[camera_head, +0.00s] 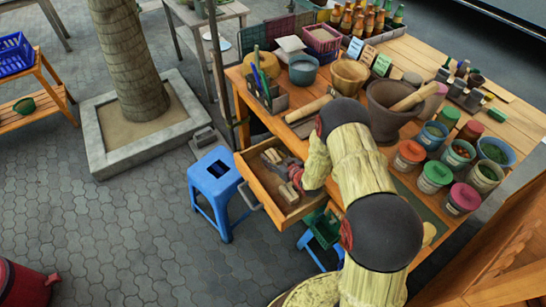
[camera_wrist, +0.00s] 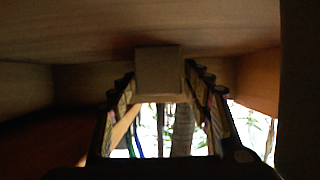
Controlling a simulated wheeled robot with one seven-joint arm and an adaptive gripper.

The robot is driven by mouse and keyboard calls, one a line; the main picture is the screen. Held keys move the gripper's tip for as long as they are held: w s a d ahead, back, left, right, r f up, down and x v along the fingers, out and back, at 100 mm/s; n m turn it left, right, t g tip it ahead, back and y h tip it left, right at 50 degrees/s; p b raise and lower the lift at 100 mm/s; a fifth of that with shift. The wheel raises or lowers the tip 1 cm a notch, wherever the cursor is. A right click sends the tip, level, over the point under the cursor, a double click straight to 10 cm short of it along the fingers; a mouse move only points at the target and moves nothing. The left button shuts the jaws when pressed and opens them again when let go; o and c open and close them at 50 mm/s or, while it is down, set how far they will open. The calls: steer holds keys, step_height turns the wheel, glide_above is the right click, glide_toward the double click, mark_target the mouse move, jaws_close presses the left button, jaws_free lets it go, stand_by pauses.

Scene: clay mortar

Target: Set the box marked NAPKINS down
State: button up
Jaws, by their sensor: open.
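My gripper (camera_head: 287,172) reaches into the open wooden drawer (camera_head: 254,190) at the front of the table. In the wrist view, my gripper (camera_wrist: 160,92) is open, with one finger on each side of a plain pale block or box (camera_wrist: 158,68). I cannot tell whether the fingers touch it. Small tan pieces (camera_head: 289,194) lie in the drawer beside the gripper. I cannot read the word NAPKINS on anything, so I cannot tell which piece is that box. My arm hides part of the drawer and table.
A stone mortar (camera_head: 385,108) with a pestle and several lidded tubs (camera_head: 435,177) crowd the table (camera_head: 500,130). A blue stool (camera_head: 215,180) stands left of the drawer.

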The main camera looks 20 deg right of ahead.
mark_target(281, 161)
steer(key=shift+r, duration=0.2)
steer(key=p+v, duration=0.2)
steer(key=v, duration=0.4)
steer(key=shift+r, duration=0.1)
steer(key=shift+s+d+r, duration=0.15)
steer(key=shift+s+d, duration=0.05)
steer(key=shift+s, duration=0.45)
steer(key=shift+p, duration=0.3)
